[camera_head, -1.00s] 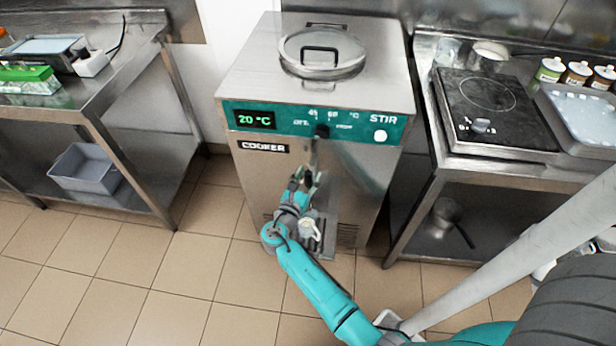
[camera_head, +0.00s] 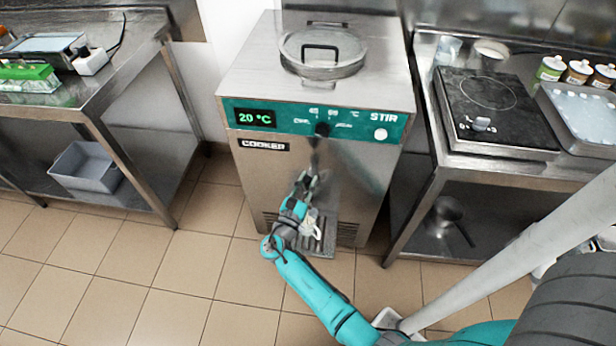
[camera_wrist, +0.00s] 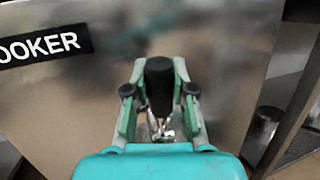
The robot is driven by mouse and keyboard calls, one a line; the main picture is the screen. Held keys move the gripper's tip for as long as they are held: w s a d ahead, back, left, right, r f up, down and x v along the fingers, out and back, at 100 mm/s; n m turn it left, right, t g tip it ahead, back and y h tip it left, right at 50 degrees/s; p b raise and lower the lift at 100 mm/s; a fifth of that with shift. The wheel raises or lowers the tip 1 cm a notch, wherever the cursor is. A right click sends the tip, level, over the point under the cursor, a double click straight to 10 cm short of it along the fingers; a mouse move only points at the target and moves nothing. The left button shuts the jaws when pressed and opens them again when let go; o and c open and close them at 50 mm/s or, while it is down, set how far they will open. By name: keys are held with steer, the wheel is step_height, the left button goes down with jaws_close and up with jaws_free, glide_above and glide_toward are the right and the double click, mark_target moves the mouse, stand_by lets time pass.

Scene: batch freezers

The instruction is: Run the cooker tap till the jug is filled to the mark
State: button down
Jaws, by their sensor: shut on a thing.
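The cooker (camera_head: 262,185) is a steel cabinet with a teal panel reading 20 °C. Its tap (camera_head: 315,155) hangs from the middle of the front. My gripper (camera_head: 309,178) is at the tap. In the wrist view my gripper (camera_wrist: 159,92) is shut on the black tap handle (camera_wrist: 159,75), with a finger on each side. The white jug (camera_head: 312,226) stands on the slatted drip tray (camera_head: 328,240) below, partly hidden by my gripper. Its mark and fill level cannot be made out.
A steel table (camera_head: 150,75) with a grey bin (camera_head: 85,168) on its lower shelf stands left. A right-hand counter (camera_head: 440,150) carries a hob (camera_head: 492,108) and several jars. The tiled floor in front of the cooker is free apart from my arm.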

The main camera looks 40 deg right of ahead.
steer(key=shift+s+a+f+t+h, duration=0.3)
steer(key=shift+s+a+h, duration=0.1)
steer(key=shift+a+h, duration=0.15)
steer(key=c, duration=0.9)
jaws_free()
steer(key=shift+r, duration=0.1)
steer(key=shift+c, duration=0.2)
steer(key=v, duration=1.2)
